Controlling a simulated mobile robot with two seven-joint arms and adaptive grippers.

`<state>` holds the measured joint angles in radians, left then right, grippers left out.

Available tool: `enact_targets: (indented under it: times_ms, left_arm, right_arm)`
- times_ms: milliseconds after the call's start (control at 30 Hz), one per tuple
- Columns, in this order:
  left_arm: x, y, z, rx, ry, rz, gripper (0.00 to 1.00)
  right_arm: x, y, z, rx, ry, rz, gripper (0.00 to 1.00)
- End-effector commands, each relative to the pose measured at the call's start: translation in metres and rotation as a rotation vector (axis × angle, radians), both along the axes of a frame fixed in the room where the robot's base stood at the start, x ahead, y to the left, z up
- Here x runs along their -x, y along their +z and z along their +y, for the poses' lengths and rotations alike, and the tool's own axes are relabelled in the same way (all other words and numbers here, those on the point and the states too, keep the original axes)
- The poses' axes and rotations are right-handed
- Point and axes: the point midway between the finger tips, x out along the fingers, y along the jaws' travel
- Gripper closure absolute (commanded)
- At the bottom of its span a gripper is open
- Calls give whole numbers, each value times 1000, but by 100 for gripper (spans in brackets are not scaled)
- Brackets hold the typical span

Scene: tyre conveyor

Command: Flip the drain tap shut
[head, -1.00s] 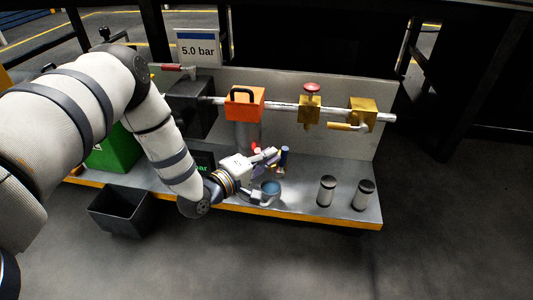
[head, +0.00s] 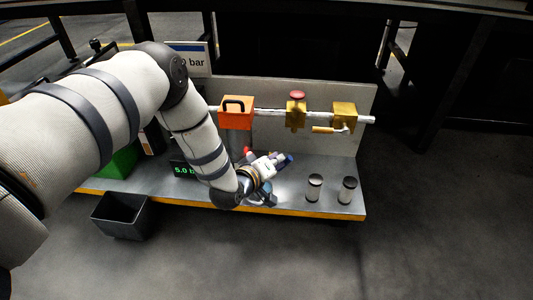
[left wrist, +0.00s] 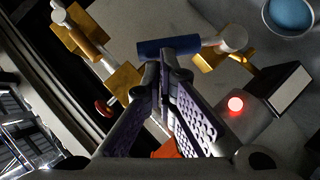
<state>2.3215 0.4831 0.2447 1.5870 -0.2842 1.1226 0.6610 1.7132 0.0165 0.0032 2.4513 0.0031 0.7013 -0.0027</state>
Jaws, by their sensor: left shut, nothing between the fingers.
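The drain tap has a blue handle (left wrist: 166,47) on a pale round end and a brass body (left wrist: 222,58) in the left wrist view. The handle lies roughly crosswise there. In the head view the blue handle (head: 286,160) shows just beyond my gripper, low above the bench, and the brass part is hidden. My left gripper (head: 280,163) is shut and empty. Its fingertips (left wrist: 164,68) are right at the handle's edge in the left wrist view; I cannot tell whether they touch. My right gripper is not in view.
A bowl of blue liquid (left wrist: 291,14) stands near the tap. A red lamp (left wrist: 236,104) glows beside it. Above are an orange block (head: 236,115), a red-knobbed brass valve (head: 296,112) and a yellow-levered valve (head: 344,115). Two small cylinders (head: 314,188) stand right. A black bin (head: 122,216) is front left.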

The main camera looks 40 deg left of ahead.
Motion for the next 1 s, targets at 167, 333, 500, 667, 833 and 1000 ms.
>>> enact_targets:
  times_ms: [167, 333, 500, 667, 833, 1000]
  left_arm:
    - [-10, 1, -14, -133, -5, 73, 100]
    - [-16, -6, -24, -264, -4, 152, 100]
    - [-21, -15, -32, -389, -4, 230, 100]
    - [-24, -23, -37, -496, -2, 296, 100]
    - [-26, -30, -40, -592, -2, 355, 100]
    - [-27, -36, -41, -635, 0, 384, 100]
  right_arm:
    - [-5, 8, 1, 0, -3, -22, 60]
    - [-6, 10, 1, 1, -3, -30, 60]
    - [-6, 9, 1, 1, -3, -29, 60]
    - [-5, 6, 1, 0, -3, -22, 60]
    - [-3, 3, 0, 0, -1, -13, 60]
    - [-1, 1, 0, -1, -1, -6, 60]
